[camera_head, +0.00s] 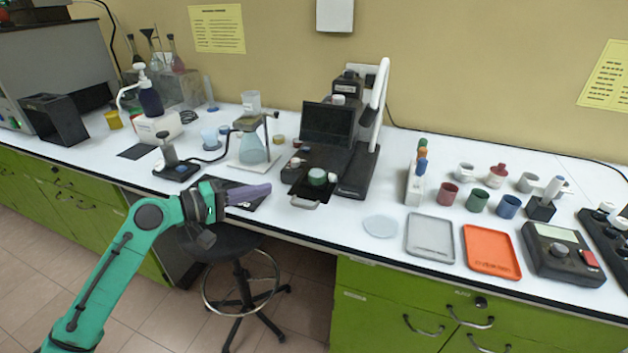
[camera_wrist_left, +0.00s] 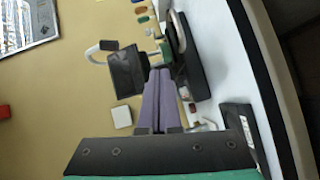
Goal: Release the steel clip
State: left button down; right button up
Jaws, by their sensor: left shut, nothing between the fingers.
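My left gripper (camera_head: 266,192) has purple fingers that are together, with nothing between them. It hangs over the front of the bench, left of a black instrument (camera_head: 345,185). In the left wrist view the shut fingers (camera_wrist_left: 159,75) point toward the instrument, whose dark screen (camera_wrist_left: 127,72) is beside the fingertips. A green-topped cup (camera_head: 317,177) sits on the instrument's front, behind a small grey handle (camera_head: 304,203). I cannot make out a steel clip for certain in either view. My right gripper is not in view.
A stand with a flask of blue liquid (camera_head: 252,149) is just behind the gripper. A black pump-like device (camera_head: 176,168) stands to the left. A clear dish (camera_head: 380,226), grey tray (camera_head: 430,240) and orange tray (camera_head: 491,252) lie to the right. A stool (camera_head: 222,239) is below.

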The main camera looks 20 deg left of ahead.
pick_arm(q)
jog(key=shift+n, duration=0.3)
jog(key=w+d+p, duration=0.1)
jog(key=w+d, duration=0.1)
jog(key=w+d+p, duration=0.1)
jog(key=w+d, duration=0.1)
jog(key=w, duration=0.1)
jog(key=w+d+r+p, duration=0.1)
jog(key=w, duration=0.2)
jog(key=shift+d+r, duration=0.1)
jog(key=shift+d, duration=0.3)
jog(key=d, duration=0.1)
jog(key=d+p, duration=0.2)
jog(key=shift+w+d+f, duration=0.35)
jog(key=shift+d+f, duration=0.05)
jog(key=shift+d+f+p, duration=0.1)
jog(key=shift+d+p, duration=0.15)
jog(key=shift+p, duration=0.05)
jog(key=shift+f, duration=0.1)
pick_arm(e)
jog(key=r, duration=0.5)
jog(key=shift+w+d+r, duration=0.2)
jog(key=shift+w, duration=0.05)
